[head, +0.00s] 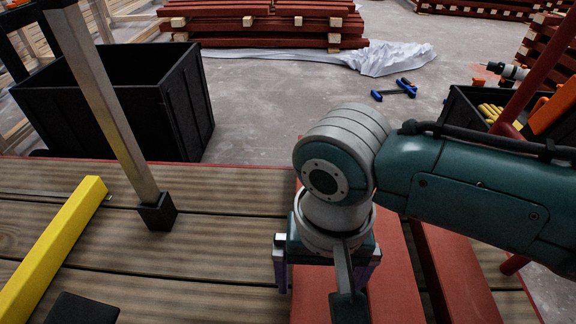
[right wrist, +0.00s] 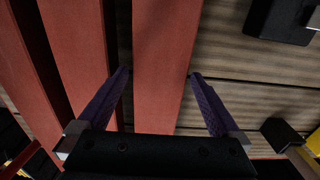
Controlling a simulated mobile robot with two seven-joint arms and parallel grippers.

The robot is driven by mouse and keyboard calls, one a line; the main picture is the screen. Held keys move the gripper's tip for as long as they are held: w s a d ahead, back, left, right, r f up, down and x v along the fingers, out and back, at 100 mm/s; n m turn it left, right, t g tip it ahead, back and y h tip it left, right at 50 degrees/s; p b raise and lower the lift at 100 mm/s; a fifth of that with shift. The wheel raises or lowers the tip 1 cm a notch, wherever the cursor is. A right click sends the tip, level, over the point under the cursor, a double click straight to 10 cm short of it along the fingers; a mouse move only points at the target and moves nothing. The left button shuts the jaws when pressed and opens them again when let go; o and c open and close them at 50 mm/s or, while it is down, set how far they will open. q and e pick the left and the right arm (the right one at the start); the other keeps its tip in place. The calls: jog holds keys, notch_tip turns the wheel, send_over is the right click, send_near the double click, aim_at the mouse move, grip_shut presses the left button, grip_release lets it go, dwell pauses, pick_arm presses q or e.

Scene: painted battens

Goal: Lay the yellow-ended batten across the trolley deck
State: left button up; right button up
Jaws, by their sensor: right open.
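A red batten (head: 402,295) lies lengthwise on the plank surface (head: 225,260). My right gripper (head: 326,282) is over it, pointing down. In the right wrist view the open fingers stand apart, with the red batten (right wrist: 165,70) showing between them; I cannot tell how far above it the tips are. More red battens (head: 452,275) lie beside it to the right. A long yellow bar (head: 52,250) is at the left; no red part shows on it. No yellow end shows on the red battens, whose ends are partly hidden or cut off. My left gripper is out of view.
A metal post with a black foot (head: 157,212) stands on the planks left of the gripper. A black crate (head: 180,110) is behind it. Stacked red boards (head: 265,30), crumpled sheeting (head: 385,58) and a blue-handled tool (head: 395,90) are on the floor. A black box (head: 465,105) holds yellow things.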

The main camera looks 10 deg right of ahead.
aim_at(318, 289)
notch_tip(318, 289, up, 11)
jog(key=p, duration=0.7)
jog(key=s+a+r+n+t+y, duration=0.1)
jog(key=s+a+n+y, duration=0.15)
jog(key=s, duration=0.25)
jog(key=s+d+r+n+t+h, duration=0.1)
jog(key=s+d+r, duration=0.2)
jog(key=d, duration=0.3)
jog(key=s+d+r+n+t+h, duration=0.1)
jog(key=s+d+r, duration=0.1)
jog(key=s+d, duration=0.2)
jog(key=shift+d+r+n+t, duration=0.3)
jog(key=shift+d+r+n, duration=0.1)
jog(key=shift+d, duration=0.55)
jog(key=shift+s, duration=0.1)
notch_tip(318, 289, up, 92)
jog(key=p, duration=9.2)
jog(key=shift+r, duration=0.2)
